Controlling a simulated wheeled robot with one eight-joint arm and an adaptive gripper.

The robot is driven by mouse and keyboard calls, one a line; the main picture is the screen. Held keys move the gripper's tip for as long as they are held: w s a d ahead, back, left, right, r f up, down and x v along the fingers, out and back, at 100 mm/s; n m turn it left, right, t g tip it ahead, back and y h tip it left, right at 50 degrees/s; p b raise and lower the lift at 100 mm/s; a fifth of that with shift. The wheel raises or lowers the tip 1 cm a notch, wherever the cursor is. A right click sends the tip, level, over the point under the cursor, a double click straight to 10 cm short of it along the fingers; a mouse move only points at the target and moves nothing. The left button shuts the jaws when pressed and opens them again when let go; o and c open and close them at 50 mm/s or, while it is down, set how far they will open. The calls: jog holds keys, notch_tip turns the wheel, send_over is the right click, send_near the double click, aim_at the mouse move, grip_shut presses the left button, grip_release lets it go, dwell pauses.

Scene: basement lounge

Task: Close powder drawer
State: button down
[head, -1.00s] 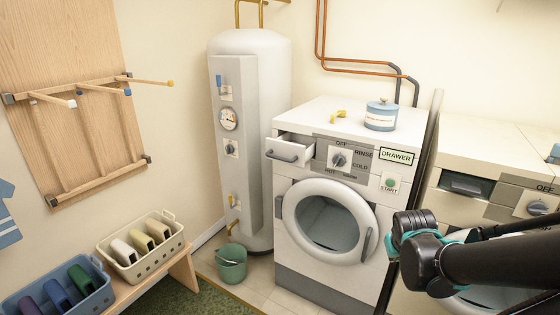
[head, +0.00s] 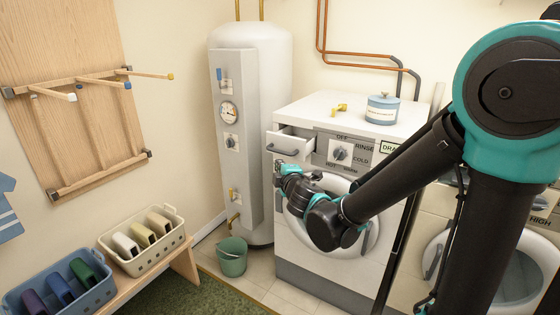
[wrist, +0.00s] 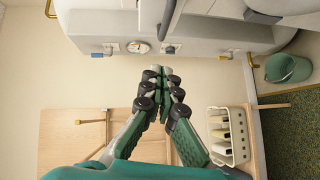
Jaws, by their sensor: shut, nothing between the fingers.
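The powder drawer (head: 291,141) is at the upper left of the white washing machine (head: 312,252). It stands pulled out, with its grey handle (head: 282,151) on the front. My gripper (head: 285,170) is shut and empty, in front of the machine and just below the drawer handle in the head view. Whether it touches the drawer cannot be told. In the wrist view my gripper (wrist: 157,70) shows its fingers together, with a grey bar that looks like the handle beyond the tips at the top. My arm hides much of the round door and the machine's right side.
A white boiler (head: 262,75) stands left of the machine. A green bucket (head: 232,262) is on the floor below it. A bench (head: 188,262) with baskets is at left.

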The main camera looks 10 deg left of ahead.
jog(key=x, duration=0.3)
jog(key=d+x, duration=0.1)
jog(key=x, duration=0.3)
jog(key=w+d+x, duration=0.1)
jog(key=x, duration=0.3)
jog(key=shift+w+f, duration=0.25)
jog(key=shift+f, duration=0.05)
jog(key=shift+w+d+f, duration=0.1)
jog(key=shift+w, duration=0.35)
